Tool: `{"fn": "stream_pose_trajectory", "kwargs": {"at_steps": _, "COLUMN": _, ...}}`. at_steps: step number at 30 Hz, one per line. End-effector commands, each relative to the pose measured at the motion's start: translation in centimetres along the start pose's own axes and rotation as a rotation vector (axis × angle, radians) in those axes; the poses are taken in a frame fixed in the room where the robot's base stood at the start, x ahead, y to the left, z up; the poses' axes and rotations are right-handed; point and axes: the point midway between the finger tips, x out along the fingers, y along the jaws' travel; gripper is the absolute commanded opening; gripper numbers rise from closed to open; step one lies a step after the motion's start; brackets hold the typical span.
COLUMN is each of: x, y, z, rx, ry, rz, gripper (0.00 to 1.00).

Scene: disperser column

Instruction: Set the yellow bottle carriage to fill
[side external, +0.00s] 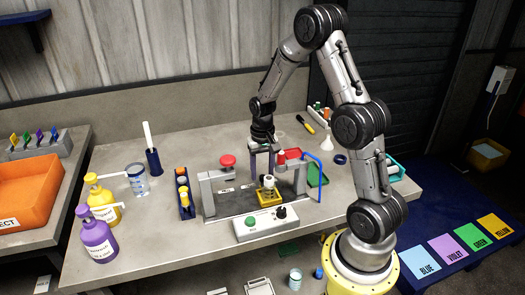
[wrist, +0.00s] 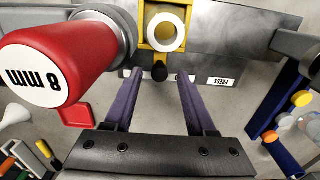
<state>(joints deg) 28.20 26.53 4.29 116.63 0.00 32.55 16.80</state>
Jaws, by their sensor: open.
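The yellow bottle carriage (side external: 268,198) sits on the grey base plate of the bench fixture, toward its right end in the side view. It also shows at the top of the wrist view (wrist: 148,42), holding a bottle with a round white top (wrist: 167,32). A black knob (wrist: 160,71) sticks out from the carriage toward my gripper. My gripper (wrist: 158,76) is open, its two purple fingers apart with the knob between their tips; contact cannot be told. A "PRESS" label (wrist: 222,81) lies right of the carriage; another white label (wrist: 125,73) is partly covered by a finger.
A red cylinder marked "8 mm" (wrist: 62,62) stands close on the left in the wrist view. A red-knobbed press (side external: 228,161) rises at the fixture's left. A control box (side external: 262,224) sits in front. Yellow (side external: 103,204) and violet (side external: 97,240) pump bottles stand left.

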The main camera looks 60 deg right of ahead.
Motion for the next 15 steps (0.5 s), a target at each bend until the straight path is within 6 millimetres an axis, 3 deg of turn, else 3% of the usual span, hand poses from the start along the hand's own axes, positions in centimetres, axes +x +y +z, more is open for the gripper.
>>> {"fn": "stream_pose_trajectory", "kwargs": {"at_steps": 9, "x": -7.1, "y": 0.0, "z": -0.1, "rx": 0.000, "ry": 0.007, "rz": -0.002, "gripper": 0.56}}
{"fn": "stream_pose_trajectory", "kwargs": {"at_steps": 15, "x": -10.1, "y": 0.0, "z": -0.1, "rx": 0.000, "ry": 0.004, "rz": -0.001, "gripper": 0.56}}
